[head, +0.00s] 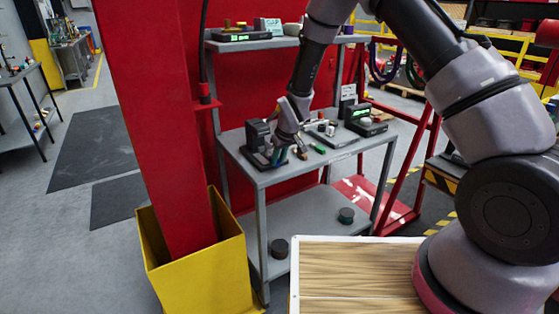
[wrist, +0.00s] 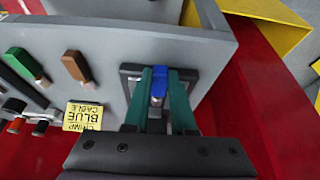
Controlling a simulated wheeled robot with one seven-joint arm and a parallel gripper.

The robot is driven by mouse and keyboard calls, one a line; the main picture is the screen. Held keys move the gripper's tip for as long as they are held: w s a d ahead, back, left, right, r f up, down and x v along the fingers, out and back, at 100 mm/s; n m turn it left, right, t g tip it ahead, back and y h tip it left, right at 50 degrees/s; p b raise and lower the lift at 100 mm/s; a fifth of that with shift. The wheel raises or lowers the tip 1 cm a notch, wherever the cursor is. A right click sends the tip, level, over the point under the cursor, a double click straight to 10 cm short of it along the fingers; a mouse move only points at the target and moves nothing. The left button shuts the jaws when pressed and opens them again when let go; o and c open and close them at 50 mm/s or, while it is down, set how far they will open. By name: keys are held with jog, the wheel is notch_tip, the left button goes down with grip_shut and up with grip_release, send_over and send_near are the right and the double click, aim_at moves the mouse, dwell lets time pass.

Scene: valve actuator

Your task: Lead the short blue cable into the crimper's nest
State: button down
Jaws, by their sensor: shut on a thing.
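The short blue cable (wrist: 159,78) is between the green fingers of my gripper (wrist: 160,100) in the wrist view. Its blue end points away from my palm and a small metallic part shows below it. My gripper is shut on it, over a dark square plate (wrist: 130,78) on the bench. In the head view my gripper (head: 277,155) is low at the left end of the bench, beside a dark grey upright device (head: 257,133), which may be the crimper. The nest cannot be made out. The cable is too small to tell clearly in the head view.
A green piece (wrist: 24,62) and a brown piece (wrist: 76,66) lie on the grey bench (wrist: 110,48) near a yellow note (wrist: 82,116) reading "CRIMP BLUE CABLE". A red post (head: 160,110) in a yellow base (head: 200,265) stands left of the bench. A shelf (head: 270,44) hangs above.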

jog(key=shift+w+a, duration=0.3)
jog(key=shift+w, duration=0.2)
jog(key=shift+w+a, duration=0.2)
jog(key=shift+w, duration=0.05)
jog(key=c, duration=0.7)
grip_release()
jog(key=shift+w+a, duration=0.1)
jog(key=shift+o, duration=0.2)
jog(key=shift+r, duration=0.1)
jog(key=v, duration=1)
jog(key=shift+r, duration=0.3)
